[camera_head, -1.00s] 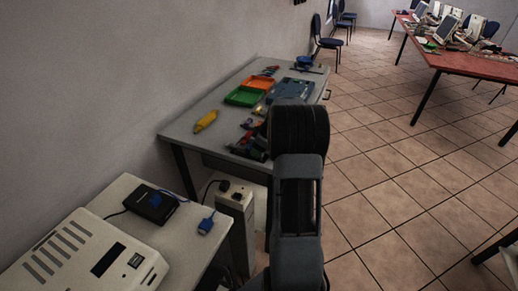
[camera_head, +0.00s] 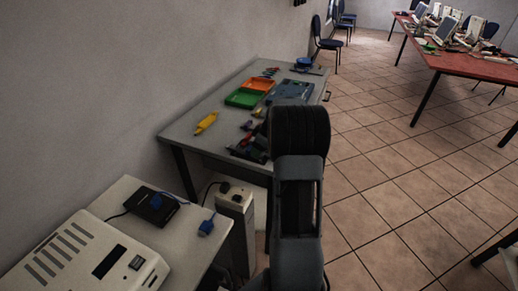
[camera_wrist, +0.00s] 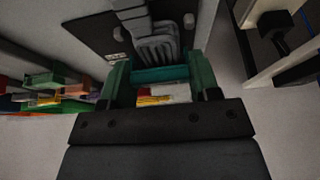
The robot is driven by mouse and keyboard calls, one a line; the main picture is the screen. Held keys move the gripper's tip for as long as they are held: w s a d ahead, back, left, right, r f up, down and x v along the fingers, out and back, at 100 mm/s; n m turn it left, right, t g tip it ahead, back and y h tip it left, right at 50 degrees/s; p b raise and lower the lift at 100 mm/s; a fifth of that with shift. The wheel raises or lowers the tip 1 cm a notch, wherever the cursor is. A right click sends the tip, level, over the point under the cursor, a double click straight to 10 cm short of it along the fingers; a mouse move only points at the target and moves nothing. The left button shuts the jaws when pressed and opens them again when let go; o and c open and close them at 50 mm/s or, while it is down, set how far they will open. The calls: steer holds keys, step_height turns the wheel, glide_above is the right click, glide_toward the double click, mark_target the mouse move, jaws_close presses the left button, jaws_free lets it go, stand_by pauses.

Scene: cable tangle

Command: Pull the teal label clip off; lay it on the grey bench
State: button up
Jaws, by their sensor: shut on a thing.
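In the wrist view my gripper (camera_wrist: 160,77) has two green fingers, shut on a teal bar that looks like the teal label clip (camera_wrist: 160,73). The clip spans the gap between the fingers. Just beyond it is a coiled grey shape (camera_wrist: 158,46) on a dark panel; I cannot tell whether the clip touches it. The grey bench (camera_head: 190,136) stands along the wall in the head view. My arm hides part of it, and I cannot make out the clip in that view.
The bench holds a green tray (camera_head: 243,98), an orange tray (camera_head: 259,85), a yellow tool (camera_head: 206,123), a blue-grey case (camera_head: 293,90) and dark clutter near my arm. A nearer table has a black box (camera_head: 156,205) with a blue cable. Bare bench shows at its near left.

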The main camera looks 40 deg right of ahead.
steer(key=shift+r+p, duration=0.8)
steer(key=shift+r, duration=1)
steer(key=shift+a+f, duration=0.1)
